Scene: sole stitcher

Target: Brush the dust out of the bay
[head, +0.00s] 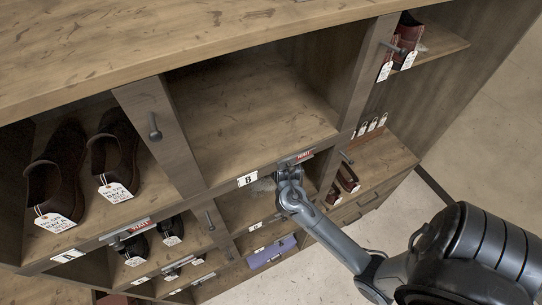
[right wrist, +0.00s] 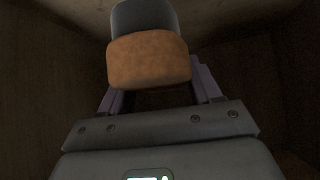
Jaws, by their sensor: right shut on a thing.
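The cabinet's bay (head: 245,212) below the label B shelf edge has my right arm at its mouth. In the right wrist view my right gripper (right wrist: 155,90) is shut on a brush (right wrist: 148,58) with a tan-brown block and a dark grey end. Dark wooden bay walls surround it. In the head view the fingers and brush are hidden behind the wrist and shelf edge. My left gripper is in neither view.
The large bay (head: 250,110) above label B looks empty. Dark shoes (head: 115,155) with tags stand in the left bay. Reddish shoes (head: 408,35) stand at upper right, others (head: 346,180) lower right. A purple item (head: 272,251) lies below. Small knobs stick out from the dividers.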

